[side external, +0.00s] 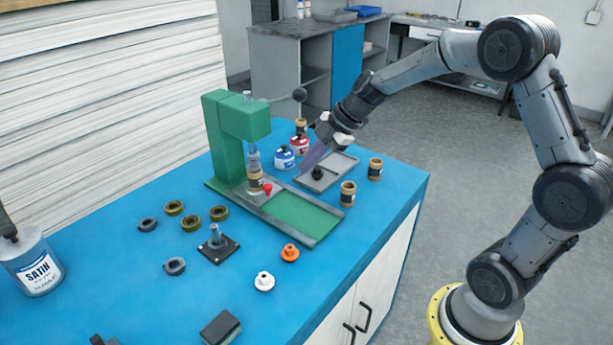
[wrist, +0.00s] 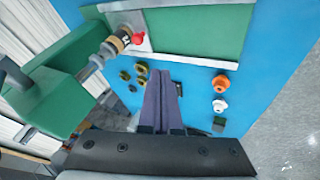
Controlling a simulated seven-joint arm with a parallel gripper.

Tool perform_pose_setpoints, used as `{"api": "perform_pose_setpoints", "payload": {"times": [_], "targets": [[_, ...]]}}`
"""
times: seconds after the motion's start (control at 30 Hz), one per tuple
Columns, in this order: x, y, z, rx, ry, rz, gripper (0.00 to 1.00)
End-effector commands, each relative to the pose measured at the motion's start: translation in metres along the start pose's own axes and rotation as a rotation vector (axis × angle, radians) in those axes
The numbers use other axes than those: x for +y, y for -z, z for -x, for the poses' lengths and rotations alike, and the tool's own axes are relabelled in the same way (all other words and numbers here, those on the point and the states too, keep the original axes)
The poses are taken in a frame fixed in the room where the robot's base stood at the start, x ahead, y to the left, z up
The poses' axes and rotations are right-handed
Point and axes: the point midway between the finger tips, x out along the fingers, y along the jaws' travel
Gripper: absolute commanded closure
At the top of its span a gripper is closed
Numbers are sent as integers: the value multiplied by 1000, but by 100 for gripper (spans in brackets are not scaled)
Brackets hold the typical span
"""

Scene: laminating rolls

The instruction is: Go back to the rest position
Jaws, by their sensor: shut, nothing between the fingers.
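My gripper (side external: 312,158) is above the blue bench, beside the green press and over the grey tray. In the wrist view its two dark fingers (wrist: 162,88) are together with nothing between them. The green press (side external: 222,135) stands on the bench with a cork-coloured roll (side external: 256,181) under its ram and a red knob (side external: 267,188) beside it. The press also shows in the wrist view (wrist: 50,95).
A grey tray (side external: 340,164) with a dark piece lies below my gripper. Cork-coloured rolls (side external: 348,194), two labelled bottles (side external: 285,158), several rings (side external: 190,222), a black post base (side external: 217,245), orange (side external: 290,252) and white (side external: 264,281) knobs and a SATIN can (side external: 35,265) stand around.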

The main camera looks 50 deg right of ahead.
Motion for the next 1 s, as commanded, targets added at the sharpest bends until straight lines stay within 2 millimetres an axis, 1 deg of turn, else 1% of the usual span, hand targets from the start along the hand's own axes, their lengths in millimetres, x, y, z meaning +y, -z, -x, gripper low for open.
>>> {"api": "perform_pose_setpoints", "payload": {"times": [0.03,0.07,0.13,0.17,0.2,0.27,0.3,0.37,0.43,0.5,0.57,0.6,0.7,0.8,0.87,1.0], "targets": [[5,10,8,5,-19,24,100],[8,18,14,9,-31,40,100],[11,40,32,18,-62,91,100],[10,50,41,19,-72,122,100],[5,65,56,20,-84,162,100],[-9,86,78,17,-94,184,100],[-20,97,94,14,-98,176,100],[-40,109,113,6,-100,137,100],[-62,117,131,-5,-101,75,100],[-85,120,146,-18,-104,-2,100],[-104,120,157,-32,-108,-77,100],[-116,119,163,-41,-110,-132,100],[-145,112,174,-67,-122,-283,100],[-171,101,182,-96,-138,-446,100],[-184,92,184,-113,-150,-550,100],[-210,71,184,-163,-181,-808,100]]}}
